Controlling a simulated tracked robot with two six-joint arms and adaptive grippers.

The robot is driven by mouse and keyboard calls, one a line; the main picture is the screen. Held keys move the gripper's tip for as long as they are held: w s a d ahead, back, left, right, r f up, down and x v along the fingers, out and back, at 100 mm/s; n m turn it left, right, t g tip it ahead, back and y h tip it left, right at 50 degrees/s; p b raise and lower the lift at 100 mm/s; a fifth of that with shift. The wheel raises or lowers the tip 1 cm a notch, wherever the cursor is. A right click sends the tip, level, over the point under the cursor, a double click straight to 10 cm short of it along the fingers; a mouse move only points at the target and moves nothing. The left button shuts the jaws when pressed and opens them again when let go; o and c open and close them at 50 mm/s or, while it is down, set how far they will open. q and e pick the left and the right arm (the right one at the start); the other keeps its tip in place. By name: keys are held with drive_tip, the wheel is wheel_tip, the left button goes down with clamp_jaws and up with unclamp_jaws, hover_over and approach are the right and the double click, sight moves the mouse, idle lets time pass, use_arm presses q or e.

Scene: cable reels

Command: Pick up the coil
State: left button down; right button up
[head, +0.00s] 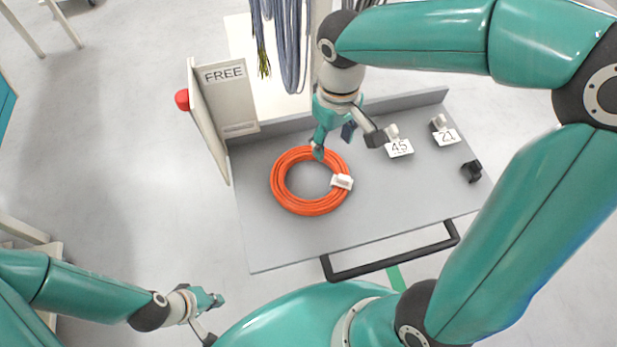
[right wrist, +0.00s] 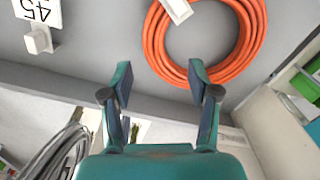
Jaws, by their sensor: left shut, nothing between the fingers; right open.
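An orange coil (head: 284,199) lies flat on the grey cart top (head: 385,210), with a white tag (head: 342,181) on its right side. My right gripper (head: 332,141) is open above the coil's far edge, its fingers pointing down. In the right wrist view the two fingers (right wrist: 158,80) are spread with nothing between them, and the coil (right wrist: 158,58) lies beyond them to the right. My left gripper (head: 213,318) is shut and empty at the lower left, off the cart and away from the coil.
A "FREE" panel (head: 226,76) with a red knob (head: 182,99) stands at the cart's left end. White tags "45" (head: 399,148) and "21" (head: 446,137) and a black block (head: 471,171) sit to the right. Hanging cables (head: 289,40) are behind. A black handle (head: 392,261) runs along the front.

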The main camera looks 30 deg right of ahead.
sight(335, 159)
drive_tip(key=f, duration=0.5)
drive_tip(key=shift+s+d+f, duration=0.1)
drive_tip(key=shift+s+d, duration=0.1)
drive_tip(key=shift+d, duration=0.2)
drive_tip(key=shift+f, duration=0.5)
clamp_jaws()
